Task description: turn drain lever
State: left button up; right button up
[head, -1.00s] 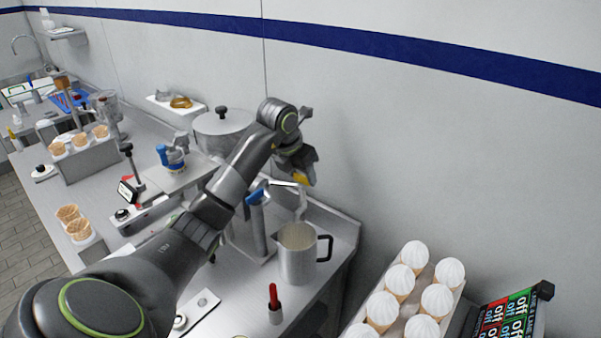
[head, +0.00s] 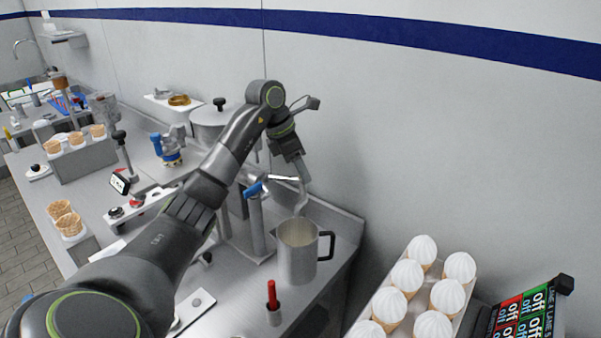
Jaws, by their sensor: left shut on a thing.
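A metal post (head: 257,226) stands on the counter with a blue handle (head: 253,190) on its left side. A bent silver tube (head: 284,178) runs right from its top and down toward a steel jug (head: 297,256) with a black handle. My left gripper (head: 302,179) points down at the right end of this tube. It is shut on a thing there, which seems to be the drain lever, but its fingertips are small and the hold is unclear. The jug stands upright below and holds something pale. My right gripper is not in view.
A lidded pot (head: 208,122) stands behind my left arm. A red-handled tool (head: 272,296) stands upright in front of the jug. A tray of white-topped cones (head: 405,278) is at the right, beside a control panel (head: 520,316). The wall is close behind.

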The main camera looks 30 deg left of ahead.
pick_arm(q)
jog(key=shift+m+h, duration=0.3)
jog(key=shift+m, duration=0.6)
jog(key=shift+w+r+m+g, duration=0.1)
jog(key=shift+m+g, duration=0.2)
jog(key=shift+m, duration=0.2)
jog(key=shift+r+m+g+h+p, duration=0.15)
jog(key=shift+m+g+h+p, duration=0.25)
jog(key=shift+m, duration=0.4)
jog(key=m+g+p, duration=0.1)
jog(key=m+p, duration=0.2)
jog(key=p, duration=0.1)
jog(key=shift+w+r, duration=0.1)
jog(key=shift+a+f+m+g+p, duration=0.1)
jog(key=shift+f+m+g+p, duration=0.1)
jog(key=shift+m+p, duration=0.4)
jog(key=shift+f+m+g+p, duration=0.1)
jog(key=shift+m+g+p, duration=0.1)
jog(key=shift+m+p, duration=0.4)
jog(key=o, duration=1)
